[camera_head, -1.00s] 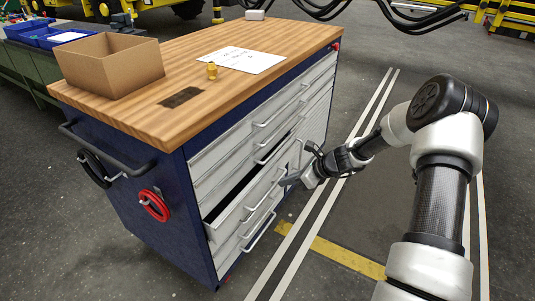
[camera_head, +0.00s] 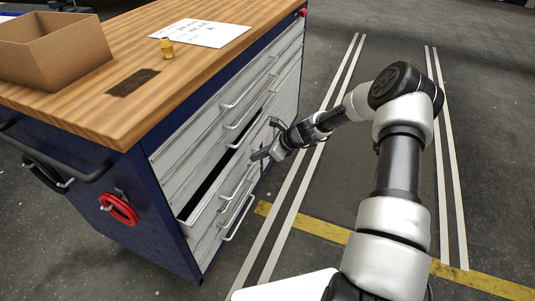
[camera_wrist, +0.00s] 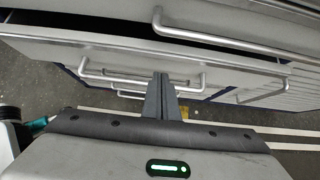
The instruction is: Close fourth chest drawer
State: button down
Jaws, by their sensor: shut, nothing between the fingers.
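The chest is a blue cabinet (camera_head: 140,225) with several grey drawers. A lower drawer (camera_head: 204,204) stands pulled out, with a dark gap above its front; its bar handle (camera_head: 238,184) shows. In the head view my gripper (camera_head: 262,154) is just right of this drawer's front, near the handle. In the wrist view my gripper's fingers (camera_wrist: 161,78) are together and empty, overlapping a bar handle (camera_wrist: 105,73) below a drawer front. Whether they touch the handle or the front I cannot tell.
The wooden top (camera_head: 185,75) carries a cardboard box (camera_head: 55,55), a paper sheet (camera_head: 208,33) and a small yellow part (camera_head: 167,48). Other drawers have protruding handles, including an upper one (camera_head: 230,104). Clear floor with white and yellow lines lies to the right.

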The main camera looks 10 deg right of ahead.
aim_at(238, 152)
jog(key=shift+w+a+r+b, duration=0.1)
jog(key=shift+w+a+b, duration=0.05)
jog(key=shift+w+a, duration=0.55)
jog(key=shift+w+a+r+b, duration=0.15)
jog(key=shift+w+a, duration=0.3)
jog(key=shift+a, duration=0.35)
jog(key=shift+f, duration=0.1)
jog(key=shift+w+a, duration=0.8)
jog(key=shift+a, duration=0.35)
jog(key=shift+s+d, duration=0.1)
jog(key=shift+d, duration=0.05)
